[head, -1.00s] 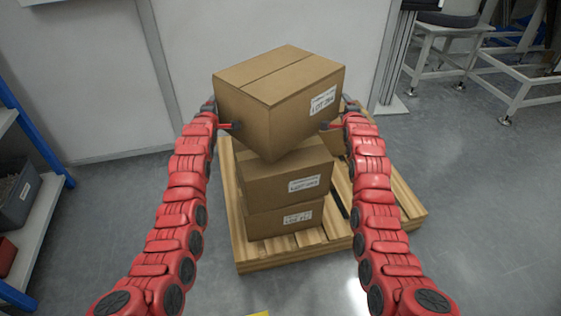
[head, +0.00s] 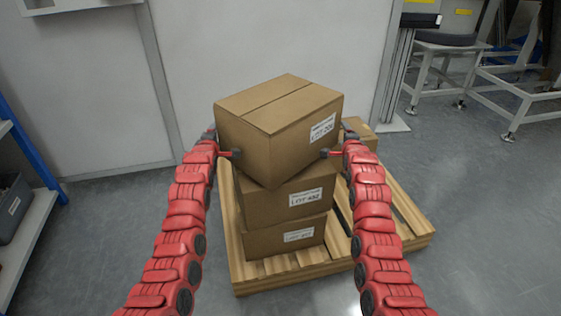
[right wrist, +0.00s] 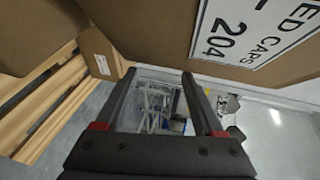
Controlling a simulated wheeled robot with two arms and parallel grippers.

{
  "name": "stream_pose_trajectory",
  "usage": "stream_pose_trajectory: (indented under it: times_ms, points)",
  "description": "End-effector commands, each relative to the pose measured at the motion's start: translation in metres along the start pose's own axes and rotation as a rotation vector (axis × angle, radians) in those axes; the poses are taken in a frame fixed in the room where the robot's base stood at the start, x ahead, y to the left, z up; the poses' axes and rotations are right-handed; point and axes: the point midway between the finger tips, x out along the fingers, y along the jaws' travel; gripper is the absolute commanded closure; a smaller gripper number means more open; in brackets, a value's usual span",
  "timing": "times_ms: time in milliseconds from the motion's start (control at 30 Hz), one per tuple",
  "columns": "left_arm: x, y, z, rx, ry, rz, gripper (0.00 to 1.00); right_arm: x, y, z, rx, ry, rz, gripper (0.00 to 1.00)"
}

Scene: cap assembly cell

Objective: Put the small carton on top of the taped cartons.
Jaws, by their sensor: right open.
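A brown carton (head: 260,130) with a white label is between my two arms, above the stack of cartons on the pallet. Its lower corner overlaps the top of the upper stacked carton (head: 262,203); I cannot tell whether they touch. A lower stacked carton (head: 258,241) sits beneath that one. My left gripper (head: 230,154) is at the carton's left side; its jaw state is unclear. My right gripper (head: 332,153) is at the right side, open. In the right wrist view the right gripper (right wrist: 157,76) has nothing between its fingers, and the labelled carton (right wrist: 150,25) is beside them.
The wooden pallet (head: 278,267) has bare slats at front and right. Another carton (head: 362,136) stands behind on its right. A shelf (head: 33,228) with a grey bin is at the left. A metal-framed bench (head: 440,75) is at the back right. Open floor lies right of the pallet.

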Motion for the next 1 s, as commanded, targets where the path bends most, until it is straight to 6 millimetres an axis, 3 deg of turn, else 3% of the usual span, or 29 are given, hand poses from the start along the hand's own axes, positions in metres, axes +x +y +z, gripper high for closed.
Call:
stream_pose_trajectory:
  times_ms: [33, 700, 1000]
  points:
    - [0.000, -0.001, 0.024, -0.003, -0.035, 0.003, 0.25, 0.001, 0.001, 0.026, 0.005, -0.038, -0.003, 0.25]
    - [0.011, -0.044, 0.024, -0.003, -0.035, 0.003, 0.25, 0.011, 0.044, 0.026, 0.005, -0.038, -0.003, 0.25]
    - [0.010, -0.041, 0.012, -0.003, -0.033, -0.001, 0.25, 0.011, 0.039, 0.014, 0.006, -0.037, -0.003, 0.25]
